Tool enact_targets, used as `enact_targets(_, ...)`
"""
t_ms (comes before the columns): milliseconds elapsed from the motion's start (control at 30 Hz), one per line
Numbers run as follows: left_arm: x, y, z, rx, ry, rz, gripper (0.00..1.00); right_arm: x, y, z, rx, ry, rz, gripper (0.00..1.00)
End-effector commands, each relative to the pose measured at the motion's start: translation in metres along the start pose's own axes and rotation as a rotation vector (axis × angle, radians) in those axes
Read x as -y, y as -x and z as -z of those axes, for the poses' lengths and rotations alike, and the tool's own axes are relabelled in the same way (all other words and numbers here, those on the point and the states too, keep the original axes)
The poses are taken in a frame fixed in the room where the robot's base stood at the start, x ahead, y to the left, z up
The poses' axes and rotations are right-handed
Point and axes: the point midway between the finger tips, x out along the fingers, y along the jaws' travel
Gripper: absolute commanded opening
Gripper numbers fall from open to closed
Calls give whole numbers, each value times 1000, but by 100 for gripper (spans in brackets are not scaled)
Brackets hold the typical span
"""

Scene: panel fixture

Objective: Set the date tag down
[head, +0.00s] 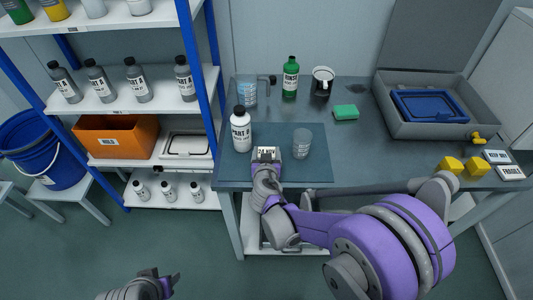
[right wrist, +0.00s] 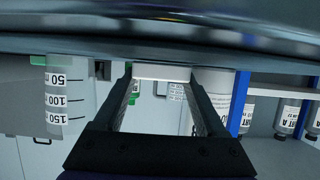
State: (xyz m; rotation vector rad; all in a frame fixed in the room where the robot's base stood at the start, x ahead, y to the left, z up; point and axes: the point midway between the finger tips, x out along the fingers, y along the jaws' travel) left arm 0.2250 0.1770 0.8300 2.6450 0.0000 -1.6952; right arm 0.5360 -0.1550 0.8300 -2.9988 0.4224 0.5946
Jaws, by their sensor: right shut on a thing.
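The date tag (head: 266,153), a small pale card reading "24 NOV", is at the front middle of the dark blue mat (head: 315,172) on the bench. My right gripper (head: 266,168) is shut on it from the front side. In the right wrist view, which is upside down, the tag (right wrist: 162,73) shows as a thin white strip between the fingertips, close to the bench surface. I cannot tell whether it touches the mat. My left gripper (head: 167,283) is at the bottom edge, away from the bench, partly cut off.
Behind are a jug (head: 247,92), green bottle (head: 290,77), black mug (head: 322,82) and green sponge (head: 345,112). Shelves (head: 150,100) stand left.

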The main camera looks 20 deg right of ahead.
Motion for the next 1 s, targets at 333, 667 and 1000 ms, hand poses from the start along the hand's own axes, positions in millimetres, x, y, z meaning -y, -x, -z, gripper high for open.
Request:
enact_targets(333,0,-2,-1,1,0,0,50,0,-1,-4,0,0,0,75)
enact_targets(667,0,-1,-1,0,0,0,50,0,-1,-3,0,0,0,100)
enact_targets(1000,0,4,2,-1,0,0,50,1,39,0,0,1,4,100)
